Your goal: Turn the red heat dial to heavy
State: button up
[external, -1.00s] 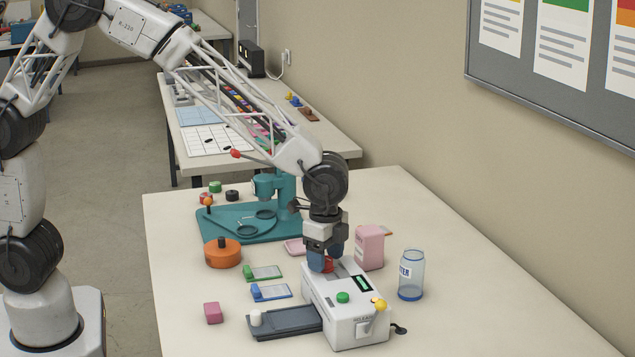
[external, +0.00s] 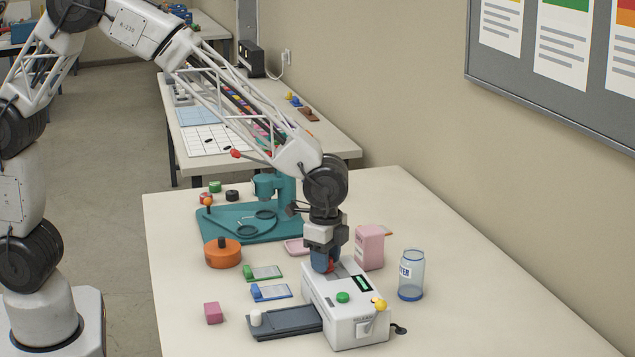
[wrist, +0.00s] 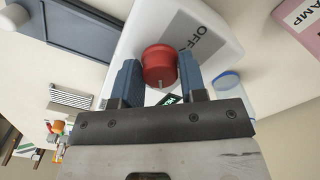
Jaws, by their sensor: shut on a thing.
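The white laminator (external: 347,310) stands on the near part of the table, with a green button (external: 343,297) and a yellow-tipped lever (external: 379,304) on it. The red heat dial (wrist: 159,65) is on its top; in the external view it is mostly hidden by my fingers. My gripper (wrist: 160,78) is over the far end of the laminator, its blue fingers shut on the dial from both sides. A white line shows on the dial's side. A grey label reading "OFF" (wrist: 196,39) is beside the dial. I cannot read any heavy mark.
A dark grey tray (external: 285,321) joins the laminator's left side. A clear jar (external: 411,275) and a pink box (external: 369,247) stand to the right. The table's right front is clear.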

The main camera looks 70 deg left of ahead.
dwell(0.3)
jog(key=o, duration=0.9)
jog(key=shift+r, duration=0.1)
jog(key=shift+r, duration=3.8)
